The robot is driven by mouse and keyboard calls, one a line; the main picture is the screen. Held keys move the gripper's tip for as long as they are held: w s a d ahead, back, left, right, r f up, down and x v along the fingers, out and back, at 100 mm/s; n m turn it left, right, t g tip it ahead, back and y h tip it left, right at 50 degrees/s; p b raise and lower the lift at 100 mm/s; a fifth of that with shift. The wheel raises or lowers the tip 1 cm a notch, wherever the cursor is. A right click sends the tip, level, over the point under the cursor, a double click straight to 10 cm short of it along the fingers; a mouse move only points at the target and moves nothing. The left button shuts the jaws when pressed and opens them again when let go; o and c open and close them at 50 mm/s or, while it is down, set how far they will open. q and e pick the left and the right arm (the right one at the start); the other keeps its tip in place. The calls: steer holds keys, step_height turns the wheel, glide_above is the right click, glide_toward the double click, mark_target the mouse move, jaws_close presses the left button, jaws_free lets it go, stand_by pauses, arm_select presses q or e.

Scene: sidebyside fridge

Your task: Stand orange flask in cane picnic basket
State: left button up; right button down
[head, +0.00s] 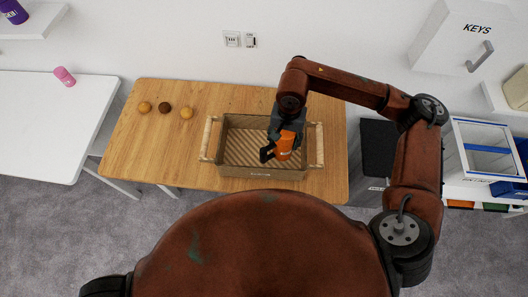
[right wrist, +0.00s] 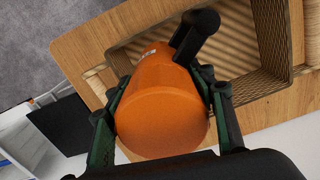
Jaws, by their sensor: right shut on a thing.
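The orange flask (head: 285,145) is held by my right gripper (head: 277,150) over the right half of the cane picnic basket (head: 262,172) in the head view. In the right wrist view the flask (right wrist: 160,105) fills the space between the two fingers of the right gripper (right wrist: 165,110), which touch its sides. The basket (right wrist: 265,45) shows behind the flask there, with its slatted floor in view. I cannot tell whether the flask's lower end touches the basket floor. My left gripper is not in view.
The basket stands on a wooden table (head: 135,155). Several small round brown things, one of them a dark ball (head: 164,108), lie at the table's left. A white table (head: 45,120) with a pink bottle (head: 64,76) is further left. A white drawer unit (head: 490,150) stands at right.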

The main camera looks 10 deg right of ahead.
steer(key=s+a+m, duration=0.1)
steer(key=a+m, duration=0.6)
steer(key=a, duration=0.4)
steer(key=w+d+f+p, duration=0.1)
steer(key=w+d+f, duration=0.2)
steer(key=d+f, duration=0.2)
steer(key=w+d+f+p, duration=0.2)
steer(key=w+d+f, duration=0.2)
steer(key=d+f, duration=0.2)
step_height(320, 180, down, 2)
steer(key=shift+w+d+f, duration=0.2)
steer(key=shift+w+f, duration=0.05)
steer(key=shift+w, duration=0.05)
steer(key=shift+f, duration=0.1)
steer(key=c, duration=0.9)
jaws_free()
